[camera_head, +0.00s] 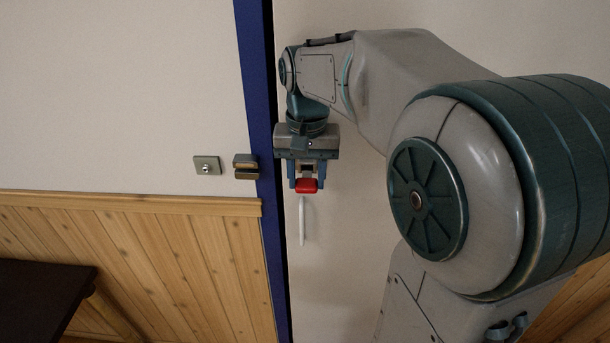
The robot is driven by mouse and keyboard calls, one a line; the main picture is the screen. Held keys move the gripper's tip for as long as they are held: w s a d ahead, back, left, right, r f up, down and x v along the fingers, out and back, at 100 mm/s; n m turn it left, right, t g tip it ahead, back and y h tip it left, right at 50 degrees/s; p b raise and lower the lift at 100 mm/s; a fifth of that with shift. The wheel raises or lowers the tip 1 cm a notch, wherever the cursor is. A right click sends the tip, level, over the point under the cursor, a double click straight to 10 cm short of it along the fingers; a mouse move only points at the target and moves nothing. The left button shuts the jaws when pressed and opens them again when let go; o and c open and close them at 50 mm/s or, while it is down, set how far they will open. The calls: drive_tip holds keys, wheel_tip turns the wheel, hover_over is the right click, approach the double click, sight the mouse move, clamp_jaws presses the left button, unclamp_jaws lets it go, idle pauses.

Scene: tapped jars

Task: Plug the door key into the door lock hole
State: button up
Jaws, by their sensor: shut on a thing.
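My gripper (306,179) points down in front of the pale surface right of the blue post, its fingers shut on a red piece. I take this red piece to be the head of the door key (307,187). A thin white upright bar (302,222) shows just below it; I cannot tell whether it belongs to the key. A small metal plate with a round silver centre (207,166) is on the wall left of the blue post. It may be the door lock, but no hole can be made out. The gripper is to its right, apart from it.
A brass-and-dark block (245,166) sits at the left edge of the blue post (257,90), between the plate and my gripper. Wood panelling (150,250) covers the lower wall. A dark table (40,295) stands at bottom left. My arm fills the right side.

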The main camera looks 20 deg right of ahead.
drive_tip(key=shift+w+d+p, duration=0.2)
drive_tip(key=shift+w+p, duration=0.1)
drive_tip(key=shift+w, duration=0.35)
drive_tip(key=shift+w+d+p, duration=0.2)
drive_tip(key=shift+w+p, duration=0.05)
drive_tip(key=shift+w, duration=0.35)
idle(0.6)
drive_tip(key=o, duration=1.1)
drive_tip(key=shift+c, duration=1)
drive_tip(key=shift+r, duration=0.25)
drive_tip(key=shift+r+p, duration=1.75)
drive_tip(key=shift+r, duration=0.15)
drive_tip(key=shift+r, duration=0.15)
